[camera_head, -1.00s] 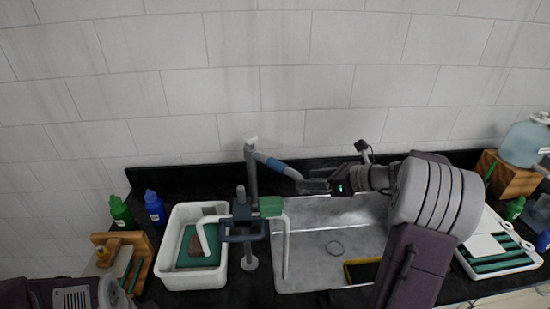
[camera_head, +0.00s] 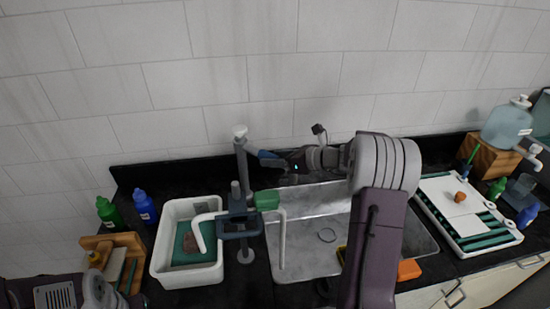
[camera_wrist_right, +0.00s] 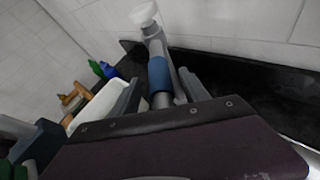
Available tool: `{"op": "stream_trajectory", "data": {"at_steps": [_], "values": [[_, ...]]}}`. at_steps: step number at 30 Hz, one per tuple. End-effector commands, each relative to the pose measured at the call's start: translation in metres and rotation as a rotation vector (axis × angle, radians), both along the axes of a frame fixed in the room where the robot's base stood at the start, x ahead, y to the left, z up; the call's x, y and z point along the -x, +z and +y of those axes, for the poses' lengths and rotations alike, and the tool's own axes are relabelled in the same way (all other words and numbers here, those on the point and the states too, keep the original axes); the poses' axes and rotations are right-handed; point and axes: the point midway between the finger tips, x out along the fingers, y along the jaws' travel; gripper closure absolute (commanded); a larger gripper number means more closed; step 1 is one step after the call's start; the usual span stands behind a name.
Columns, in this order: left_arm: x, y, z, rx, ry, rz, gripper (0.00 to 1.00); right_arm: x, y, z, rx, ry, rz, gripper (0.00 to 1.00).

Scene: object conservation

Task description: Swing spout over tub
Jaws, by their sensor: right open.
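A grey upright post with a white cap (camera_head: 240,132) stands behind the sink. A grey spout with a blue sleeve (camera_head: 268,158) leaves it toward the right, over the back of the sink. In the right wrist view the blue sleeve (camera_wrist_right: 160,74) lies between the finger lines. My right gripper (camera_head: 281,160) is open at the sleeve; contact cannot be told. The white tub (camera_head: 160,262) stands left of the sink, with a green mat and a brown lump inside. Only part of my left arm shows at the bottom left; its gripper does not.
A dark fixture with a green block (camera_head: 266,200) and white pipes stands between tub and sink (camera_head: 325,262), in front of the post. Green (camera_head: 112,212) and blue (camera_head: 145,205) bottles stand left of the tub. A white tray (camera_head: 447,188) lies right of the sink.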

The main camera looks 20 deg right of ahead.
Motion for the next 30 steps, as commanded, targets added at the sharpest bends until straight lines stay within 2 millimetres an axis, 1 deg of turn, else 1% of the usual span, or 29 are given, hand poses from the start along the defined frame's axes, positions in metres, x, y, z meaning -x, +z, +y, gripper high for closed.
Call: {"op": "stream_trajectory", "data": {"at_steps": [3, 4, 5, 6, 8, 9, 30], "values": [[0.0001, -0.0001, 0.0000, 0.000, 0.000, 0.000, 0.65, 0.0001, -0.0001, -0.0001, 0.000, 0.000, 0.000, 0.47], [0.0001, -0.0001, 0.0000, 0.000, 0.000, 0.000, 0.65, 0.0001, -0.0001, -0.0001, 0.000, 0.000, 0.000, 0.52], [0.0001, -0.0001, 0.0000, 0.000, 0.000, 0.000, 0.65, 0.0001, 0.0001, 0.0000, 0.001, 0.000, -0.001, 0.61], [0.0001, -0.0001, 0.0000, 0.000, 0.000, 0.000, 0.65, 0.0002, 0.0000, 0.0000, 0.001, 0.000, -0.001, 0.72], [0.0001, -0.0001, 0.0000, 0.000, 0.000, 0.000, 0.65, 0.0002, 0.0001, 0.0000, 0.001, 0.000, -0.001, 0.88], [0.0001, -0.0001, 0.0000, 0.000, 0.000, 0.000, 0.65, 0.0002, 0.0001, 0.0000, 0.001, 0.000, -0.001, 1.00], [0.0001, -0.0001, 0.0000, 0.000, 0.000, 0.000, 0.65, 0.0002, 0.0005, 0.0000, 0.000, 0.001, -0.001, 1.00]]}}
